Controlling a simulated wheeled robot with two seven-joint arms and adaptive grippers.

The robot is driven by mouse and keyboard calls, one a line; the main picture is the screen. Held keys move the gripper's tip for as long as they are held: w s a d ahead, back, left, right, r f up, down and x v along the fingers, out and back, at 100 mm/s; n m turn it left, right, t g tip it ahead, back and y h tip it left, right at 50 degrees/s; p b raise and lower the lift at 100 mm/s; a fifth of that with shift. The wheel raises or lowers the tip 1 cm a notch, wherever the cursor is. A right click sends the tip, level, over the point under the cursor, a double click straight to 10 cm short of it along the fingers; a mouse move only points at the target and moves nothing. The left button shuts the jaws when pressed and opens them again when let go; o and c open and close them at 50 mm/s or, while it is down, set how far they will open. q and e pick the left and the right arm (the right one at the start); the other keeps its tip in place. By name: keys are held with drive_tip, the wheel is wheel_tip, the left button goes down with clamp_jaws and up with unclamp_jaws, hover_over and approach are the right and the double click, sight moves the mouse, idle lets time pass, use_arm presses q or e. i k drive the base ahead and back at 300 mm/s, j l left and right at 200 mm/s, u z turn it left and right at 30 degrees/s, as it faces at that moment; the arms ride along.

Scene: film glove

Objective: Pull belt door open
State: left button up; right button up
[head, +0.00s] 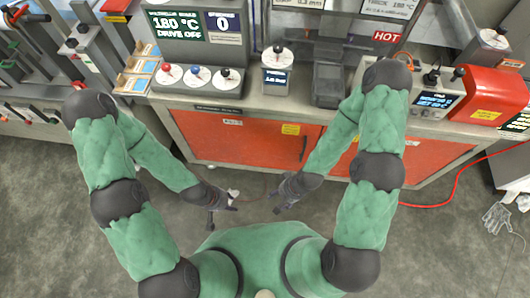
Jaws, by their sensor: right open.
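Two orange cabinet doors sit below the counter; the left orange door (245,143) has a dark upright handle (303,148) near its right edge, and the right orange door (425,160) is partly hidden by my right arm. Both look closed. I cannot read which one is the belt door. My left gripper (222,211) hangs in front of the left door, apart from it, fingers spread and empty. My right gripper (283,208) is open and empty, in front of and below the handle, not touching it.
The counter above carries a control box (195,40) with a display, several knobs and a red machine (495,95) at the right. A red cable (455,190) runs across the floor at right. The floor before the doors is clear.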

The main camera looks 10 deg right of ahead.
sight(279, 145)
drive_tip(key=k+l+z, duration=0.1)
drive_tip(key=z, duration=0.25)
drive_tip(key=l+z, duration=0.2)
drive_tip(key=z, duration=0.15)
drive_tip(key=k+l+z, duration=0.1)
drive_tip(key=l+z, duration=0.25)
drive_tip(key=k+j, duration=0.05)
drive_tip(key=j, duration=0.05)
